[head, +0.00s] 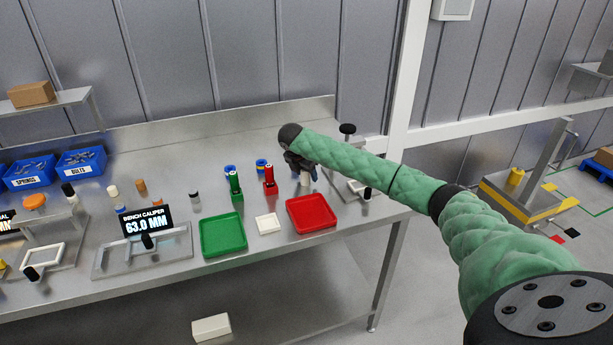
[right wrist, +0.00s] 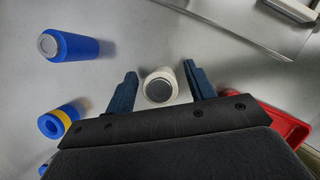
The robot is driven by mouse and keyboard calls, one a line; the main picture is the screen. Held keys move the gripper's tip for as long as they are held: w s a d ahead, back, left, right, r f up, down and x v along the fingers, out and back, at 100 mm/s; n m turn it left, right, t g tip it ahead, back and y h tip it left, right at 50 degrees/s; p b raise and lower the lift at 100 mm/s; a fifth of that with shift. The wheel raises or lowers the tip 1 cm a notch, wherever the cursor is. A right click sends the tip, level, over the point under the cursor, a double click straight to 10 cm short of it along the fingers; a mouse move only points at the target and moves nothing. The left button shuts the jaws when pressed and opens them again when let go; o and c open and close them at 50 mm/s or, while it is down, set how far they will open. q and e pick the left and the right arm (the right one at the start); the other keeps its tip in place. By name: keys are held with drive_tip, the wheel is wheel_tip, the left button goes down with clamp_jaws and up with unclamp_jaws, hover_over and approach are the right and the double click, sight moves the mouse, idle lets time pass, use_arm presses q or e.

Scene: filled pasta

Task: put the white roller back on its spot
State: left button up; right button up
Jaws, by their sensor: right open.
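The white roller (head: 304,179) stands upright on the bench behind the red tray, partly hidden by my right gripper in the head view. In the right wrist view the white roller (right wrist: 160,86), with a grey end face, sits between the two open fingers. My right gripper (head: 301,166) reaches down over it; its fingers (right wrist: 161,76) are on either side of the roller, with a gap showing on both sides. My left gripper is in neither view. Which place is the roller's spot cannot be told.
A blue cylinder (right wrist: 78,46) and a blue-and-yellow one (right wrist: 58,123) stand left of the gripper. Red (head: 270,181) and green (head: 236,187) holders stand nearby. A caliper display (head: 146,222) is farther left.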

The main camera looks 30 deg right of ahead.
use_arm(q)
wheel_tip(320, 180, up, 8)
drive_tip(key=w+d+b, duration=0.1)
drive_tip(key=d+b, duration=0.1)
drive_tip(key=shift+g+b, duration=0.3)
drive_tip(key=shift+b, duration=0.05)
use_arm(e)
drive_tip(key=v, duration=1.1)
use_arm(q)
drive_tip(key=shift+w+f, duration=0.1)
use_arm(e)
drive_tip(key=shift+r, duration=0.1)
